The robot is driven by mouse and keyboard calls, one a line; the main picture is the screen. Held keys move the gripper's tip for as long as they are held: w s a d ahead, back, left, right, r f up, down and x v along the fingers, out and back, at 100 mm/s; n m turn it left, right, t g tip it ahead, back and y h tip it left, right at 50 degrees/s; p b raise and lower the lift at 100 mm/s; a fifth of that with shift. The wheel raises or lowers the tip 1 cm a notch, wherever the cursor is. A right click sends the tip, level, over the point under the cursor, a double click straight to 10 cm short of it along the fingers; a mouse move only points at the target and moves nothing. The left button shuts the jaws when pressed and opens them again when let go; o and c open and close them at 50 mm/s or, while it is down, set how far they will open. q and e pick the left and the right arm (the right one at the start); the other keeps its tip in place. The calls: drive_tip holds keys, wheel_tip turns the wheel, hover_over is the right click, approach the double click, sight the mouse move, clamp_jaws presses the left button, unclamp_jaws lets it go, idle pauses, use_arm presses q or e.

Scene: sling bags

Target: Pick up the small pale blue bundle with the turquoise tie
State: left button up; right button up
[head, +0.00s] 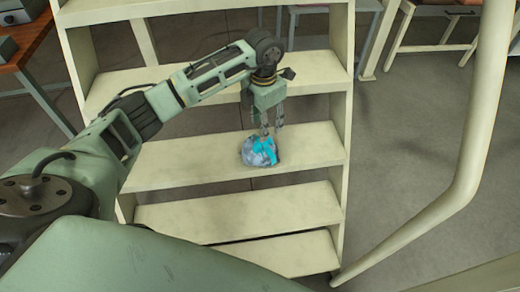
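The small pale blue bundle (259,153) with a turquoise tie sits on a middle step (190,160) of a cream stepped stand. My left gripper (271,132) points down from above at the bundle's top, by the turquoise tie. Its fingertips are close to the tie or touching it, and the picture is too small to show whether they close on it. The bundle appears to rest on the step. My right gripper is out of view.
Steps lie above and below the bundle's step, between cream side rails (345,110). A thick cream handrail (470,150) curves down at the right. A wooden table (25,50) stands at the upper left. Grey floor (405,130) is open to the right.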

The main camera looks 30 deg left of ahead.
sight(258, 148)
use_arm(q)
wheel_tip(258, 148, down, 8)
drive_tip(key=shift+a+r+p, duration=0.1)
drive_tip(key=shift+r+p, duration=0.1)
drive_tip(key=shift+p, duration=0.55)
clamp_jaws()
